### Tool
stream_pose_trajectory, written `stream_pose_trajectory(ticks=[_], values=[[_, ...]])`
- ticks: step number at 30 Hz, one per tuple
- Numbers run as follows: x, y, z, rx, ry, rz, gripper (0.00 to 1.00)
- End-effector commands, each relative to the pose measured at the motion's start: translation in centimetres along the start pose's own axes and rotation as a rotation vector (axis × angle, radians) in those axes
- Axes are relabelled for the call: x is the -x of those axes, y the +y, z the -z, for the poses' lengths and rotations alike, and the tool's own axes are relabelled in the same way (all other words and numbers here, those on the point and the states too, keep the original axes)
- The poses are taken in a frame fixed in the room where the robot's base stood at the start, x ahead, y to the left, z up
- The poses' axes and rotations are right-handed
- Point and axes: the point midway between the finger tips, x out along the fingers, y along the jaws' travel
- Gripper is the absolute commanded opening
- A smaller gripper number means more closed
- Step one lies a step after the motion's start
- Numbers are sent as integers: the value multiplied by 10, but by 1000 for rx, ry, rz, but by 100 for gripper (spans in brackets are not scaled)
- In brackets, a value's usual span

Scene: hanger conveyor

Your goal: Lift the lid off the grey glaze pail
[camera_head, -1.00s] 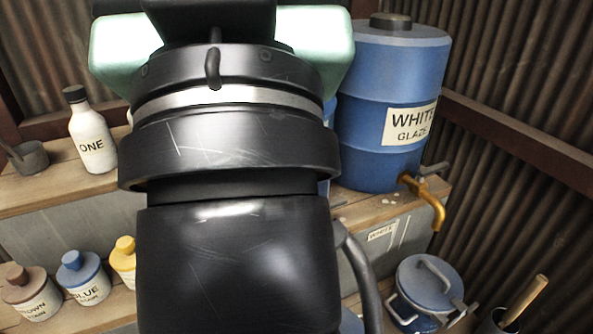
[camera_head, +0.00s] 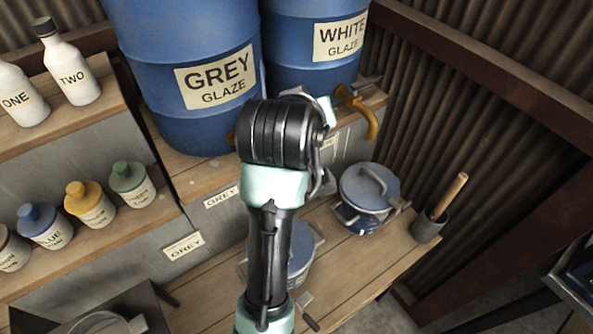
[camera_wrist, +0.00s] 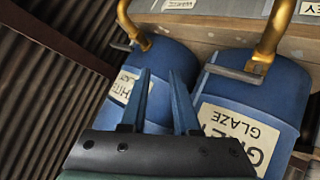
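A blue pail (camera_head: 301,263) with a greyish lid stands on the lower bench below the grey drum, largely hidden behind my arm; no label shows on it. A second blue pail (camera_head: 348,217) stands to its right, with a grey-blue handled lid (camera_head: 370,184). I cannot read a label on either. My gripper (camera_wrist: 160,74) is open, with nothing between its two fingers in the wrist view. It is raised in front of the drums, apart from both pails. In the head view my wrist hides the fingers.
The grey glaze drum (camera_head: 180,60) and white glaze drum (camera_head: 309,75) stand on the shelf behind. The white drum's brass tap (camera_head: 362,112) juts forward. Glaze jars (camera_head: 90,204) line the left shelf. A handled cup (camera_head: 428,226) stands at the bench's right end.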

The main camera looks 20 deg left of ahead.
Motion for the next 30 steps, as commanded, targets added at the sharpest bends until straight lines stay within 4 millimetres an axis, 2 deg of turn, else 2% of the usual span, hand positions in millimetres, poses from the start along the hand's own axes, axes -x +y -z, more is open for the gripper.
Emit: stream_pose_trajectory(ticks=[1,3,6,9,13,17,24,30], values=[[-8,-33,-26,80,-152,82,30],[-12,-66,-65,176,-329,174,30],[-6,-99,-108,283,-519,278,30],[3,-118,-135,355,-643,348,30],[5,-131,-157,396,-719,392,30],[-10,-137,-177,399,-730,396,30],[-35,-144,-200,399,-726,396,30],[-44,-146,-210,397,-724,394,30]])
